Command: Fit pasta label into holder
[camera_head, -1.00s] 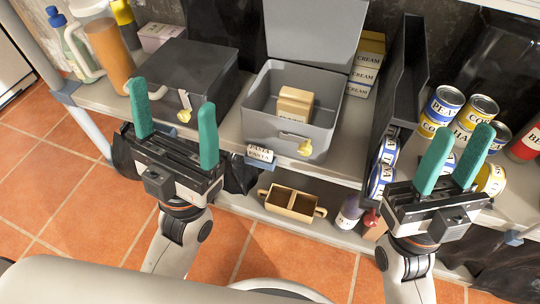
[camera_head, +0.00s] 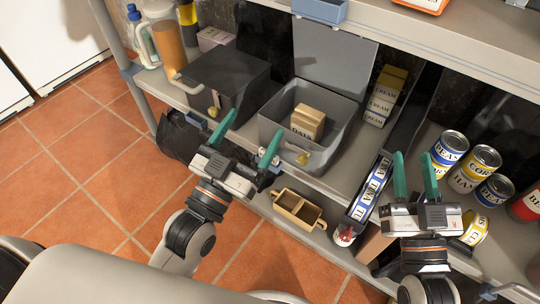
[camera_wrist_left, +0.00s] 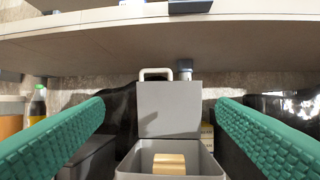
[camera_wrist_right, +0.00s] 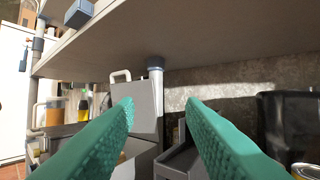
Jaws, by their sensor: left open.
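A blue holder (camera_head: 320,10) is fixed on the front edge of the upper shelf in the head view. Its blue underside shows at the top of the left wrist view (camera_wrist_left: 190,6). The pasta label is not clearly visible now; my left gripper covers the stretch of lower shelf edge where it showed earlier. My left gripper (camera_head: 246,138) is open in front of the grey bin, with nothing seen between its fingers. My right gripper (camera_head: 414,163) is open and empty in front of the cans at the right.
An open grey bin (camera_head: 268,128) holds a tan box (camera_head: 308,122). A dark box (camera_head: 227,82) stands left of it. A dark rack holds tuna cans (camera_head: 368,190). Cans (camera_head: 450,148) stand at the right. A tan two-part caddy (camera_head: 298,210) sits below. The upper shelf (camera_head: 450,35) overhangs.

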